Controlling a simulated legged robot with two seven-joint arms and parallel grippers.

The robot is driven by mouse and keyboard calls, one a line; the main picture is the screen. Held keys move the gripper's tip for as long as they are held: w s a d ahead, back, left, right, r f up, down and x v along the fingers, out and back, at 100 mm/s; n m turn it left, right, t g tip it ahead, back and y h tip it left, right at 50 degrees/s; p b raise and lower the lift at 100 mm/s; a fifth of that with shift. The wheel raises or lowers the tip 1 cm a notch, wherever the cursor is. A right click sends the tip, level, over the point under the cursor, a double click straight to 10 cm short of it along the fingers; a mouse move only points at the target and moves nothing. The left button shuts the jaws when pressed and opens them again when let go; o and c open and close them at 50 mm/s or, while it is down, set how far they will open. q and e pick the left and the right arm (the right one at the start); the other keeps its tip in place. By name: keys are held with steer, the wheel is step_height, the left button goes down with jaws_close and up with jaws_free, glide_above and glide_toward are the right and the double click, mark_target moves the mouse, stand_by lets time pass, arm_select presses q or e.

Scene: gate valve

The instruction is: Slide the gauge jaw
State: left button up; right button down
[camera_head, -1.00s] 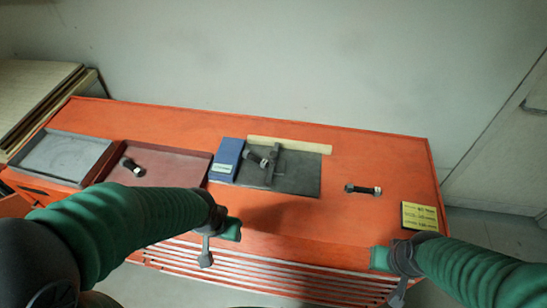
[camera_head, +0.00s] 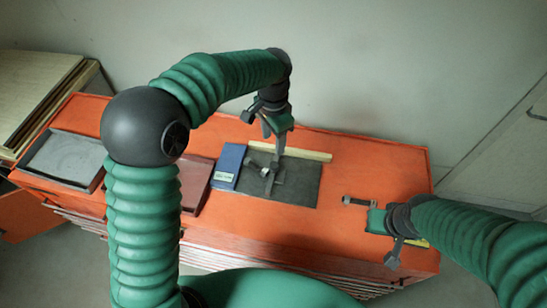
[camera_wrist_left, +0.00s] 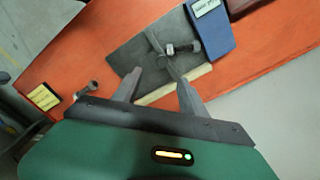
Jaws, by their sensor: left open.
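The gauge (camera_head: 270,172) is a grey T-shaped tool with a bar and a cross jaw. It lies on a dark grey mat (camera_head: 297,187), beside a blue block (camera_head: 229,163). A bolt lies against the gauge and shows best in the left wrist view (camera_wrist_left: 190,47). My left gripper (camera_head: 273,150) is above the gauge, pointing down near the pale strip. In the left wrist view its two fingers (camera_wrist_left: 158,92) are apart with nothing between them, and the gauge (camera_wrist_left: 160,50) lies beyond the tips. My right gripper (camera_head: 380,238) is over the bench's right front; its jaw opening is unclear.
The orange bench (camera_head: 335,225) carries a pale strip (camera_head: 290,147) behind the mat. A red-brown tray (camera_head: 197,185) and a grey tray (camera_head: 62,158) stand to the left. A second bolt (camera_head: 358,201) lies at the right. A yellow label (camera_wrist_left: 44,97) is near it.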

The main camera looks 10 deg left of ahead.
arm_select(q)
glide_above(274, 163)
steer(key=s, duration=0.2)
step_height(274, 163, down, 5)
steer(key=f+p, duration=0.1)
steer(key=f, duration=0.1)
steer(key=w+f, duration=0.1)
steer(key=f, duration=0.2)
steer(key=w+f+p, duration=0.1)
steer(key=f, duration=0.2)
steer(key=shift+w+d+p, duration=0.1)
steer(key=shift+p, duration=0.25)
steer(key=shift+s+f, duration=0.25)
steer(key=shift+f, duration=0.05)
steer(key=shift+s+f, duration=0.1)
steer(key=shift+s, duration=0.2)
steer(key=shift+w+f, duration=0.15)
steer(key=shift+w, duration=0.2)
steer(key=c, duration=0.6)
jaws_close()
arm_select(e)
steer(key=r, duration=0.1)
steer(key=w+r, duration=0.1)
steer(key=shift+w+d+r, duration=0.1)
steer(key=shift+r, duration=0.25)
arm_select(q)
steer(key=shift+w+r, duration=0.1)
steer(key=shift+r, duration=0.1)
